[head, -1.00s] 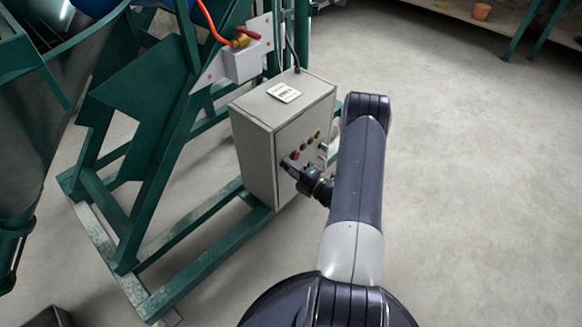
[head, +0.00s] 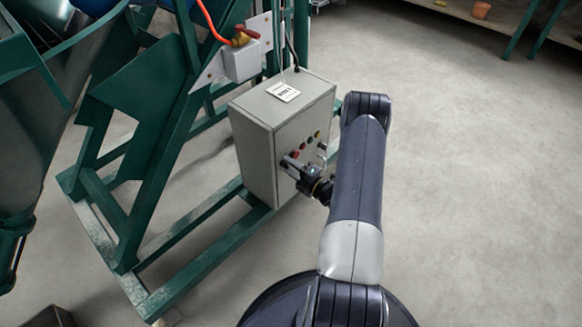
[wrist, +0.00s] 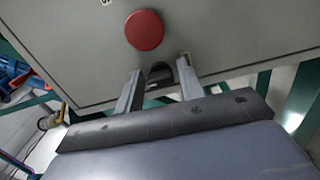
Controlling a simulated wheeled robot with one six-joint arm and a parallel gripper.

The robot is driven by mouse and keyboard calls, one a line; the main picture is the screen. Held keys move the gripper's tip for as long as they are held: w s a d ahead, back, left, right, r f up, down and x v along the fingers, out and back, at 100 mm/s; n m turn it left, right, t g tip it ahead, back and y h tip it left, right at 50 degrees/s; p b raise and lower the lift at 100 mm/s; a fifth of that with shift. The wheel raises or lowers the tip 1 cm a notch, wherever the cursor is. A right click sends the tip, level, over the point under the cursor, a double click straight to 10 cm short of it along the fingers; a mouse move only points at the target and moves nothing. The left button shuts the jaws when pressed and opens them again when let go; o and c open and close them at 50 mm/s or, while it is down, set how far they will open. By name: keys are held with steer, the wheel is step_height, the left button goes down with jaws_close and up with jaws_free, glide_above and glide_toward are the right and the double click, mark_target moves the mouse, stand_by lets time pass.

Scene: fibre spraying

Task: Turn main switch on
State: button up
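The grey control box (head: 258,160) stands on the green frame, with coloured buttons and a silver handle on its front panel. My gripper (head: 288,167) is close to the lower part of that panel in the head view. In the wrist view, my gripper (wrist: 160,68) has its two fingers apart. A dark rounded knob (wrist: 160,74), which looks like the main switch, shows between them. I cannot tell whether either finger touches it. A large red button (wrist: 144,30) sits just above the knob. The knob is hidden in the head view.
The green steel frame (head: 205,262) surrounds the box on the left and below. The concrete floor (head: 470,190) on the right is clear.

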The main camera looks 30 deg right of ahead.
steer(key=p+v, duration=0.2)
steer(key=v, duration=0.8)
steer(key=shift+s, duration=0.4)
steer(key=shift+w, duration=0.15)
steer(key=b+x, duration=0.2)
steer(key=x, duration=0.8)
steer(key=shift+w, duration=0.3)
steer(key=shift+s, duration=0.1)
